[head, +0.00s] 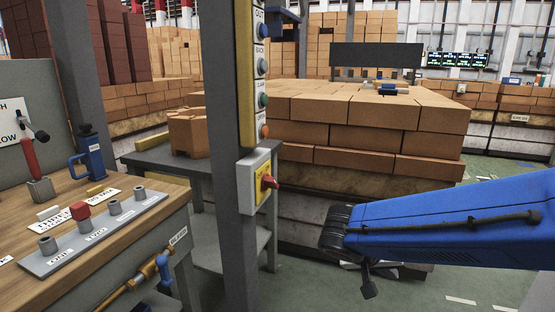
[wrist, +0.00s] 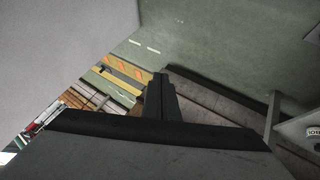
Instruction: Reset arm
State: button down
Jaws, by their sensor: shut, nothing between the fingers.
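My blue arm (head: 450,225) reaches in from the right edge in the head view, at the height of the lower brick rows. Its dark end hangs low in front of the brick stack. In the wrist view my gripper (wrist: 160,78) shows as two dark fingers close together, shut with nothing between them. It points over the grey-green floor (wrist: 195,35), apart from any object. Part of the wrist view is covered by large grey surfaces close to the camera.
A post with a button panel (head: 262,70) and a red switch (head: 268,182) stands mid-view. Left is a wooden workbench (head: 150,220) with a blue bottle-like tool (head: 90,155) and a red-handled lever (head: 32,160). A large brick stack (head: 370,135) stands behind my arm. Floor shows at lower right.

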jog(key=s+d+r+n+y, duration=0.1)
jog(key=s+n+y, duration=0.3)
jog(key=s, duration=1)
jog(key=shift+s+d+r+t+y, duration=0.2)
jog(key=shift+s+t+y, duration=0.2)
jog(key=shift+y, duration=1.4)
